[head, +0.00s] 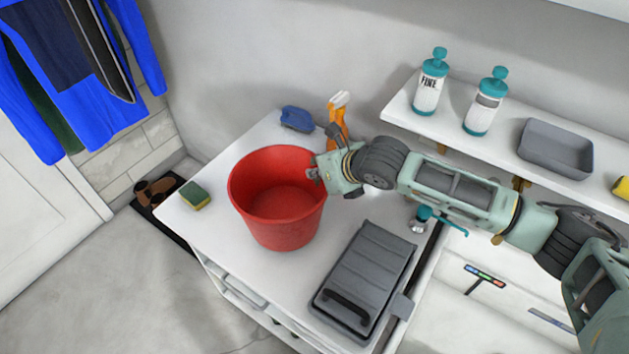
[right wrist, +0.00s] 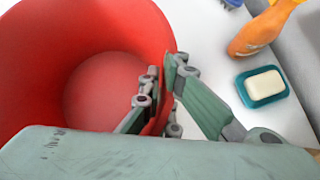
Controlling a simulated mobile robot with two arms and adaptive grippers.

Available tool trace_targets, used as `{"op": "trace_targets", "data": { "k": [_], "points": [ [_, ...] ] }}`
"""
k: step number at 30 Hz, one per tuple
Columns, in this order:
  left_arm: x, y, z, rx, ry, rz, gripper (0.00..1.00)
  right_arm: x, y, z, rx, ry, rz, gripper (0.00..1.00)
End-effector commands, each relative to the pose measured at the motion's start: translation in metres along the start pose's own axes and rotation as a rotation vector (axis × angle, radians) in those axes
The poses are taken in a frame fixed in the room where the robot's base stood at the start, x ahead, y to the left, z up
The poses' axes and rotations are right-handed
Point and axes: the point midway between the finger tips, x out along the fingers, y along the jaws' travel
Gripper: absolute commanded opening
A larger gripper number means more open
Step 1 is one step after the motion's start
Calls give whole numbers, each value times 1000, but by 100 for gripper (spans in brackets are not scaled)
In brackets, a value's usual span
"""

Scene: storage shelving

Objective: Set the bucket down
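The red bucket (head: 277,228) is upright over the white counter top (head: 215,230). It looks empty inside. My right gripper (head: 316,172) is at the bucket's right rim. In the right wrist view, the fingers of my right gripper (right wrist: 160,95) are on both sides of the wall of the bucket (right wrist: 95,30), one inside and one outside, shut on it. I cannot tell whether the bucket's base touches the counter. My left gripper is not in view.
A sponge (head: 195,195) lies left of the bucket. A grey case (head: 366,278) lies to its right. A blue brush (head: 297,118) and an orange spray bottle (head: 338,118) are behind. A soap dish (right wrist: 264,87) is near the gripper. A shelf (head: 400,113) holds bottles above.

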Motion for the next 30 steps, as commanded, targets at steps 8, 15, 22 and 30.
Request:
{"op": "trace_targets", "data": {
  "k": [8, 15, 22, 30],
  "points": [
    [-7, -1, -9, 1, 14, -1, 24, 20, -2, -19, 3, 3, 1, 0],
    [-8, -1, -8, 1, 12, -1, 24, 29, -4, -27, 0, -3, 1, 0],
    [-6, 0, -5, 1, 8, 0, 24, 32, -4, -30, -1, -2, 1, 0],
    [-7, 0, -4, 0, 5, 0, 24, 32, -5, -30, -1, 0, 0, 23]
  ]
}}
